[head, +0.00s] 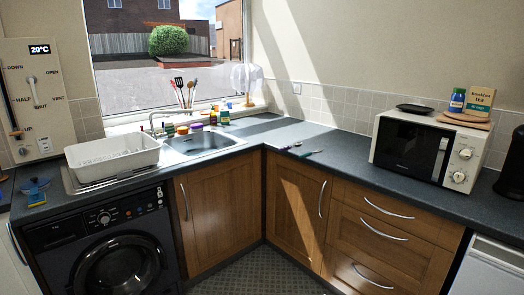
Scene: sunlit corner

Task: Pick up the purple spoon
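Several small thin items (305,152) lie on the dark counter (345,160) near its front edge, right of the inside corner. They look dark, purplish and green. One may be the purple spoon, but they are too small to tell. Upright utensils (186,92) with dark, red and wooden parts stand behind the sink by the window. Neither of my grippers is in view.
Bare counter lies between the small items and the microwave.

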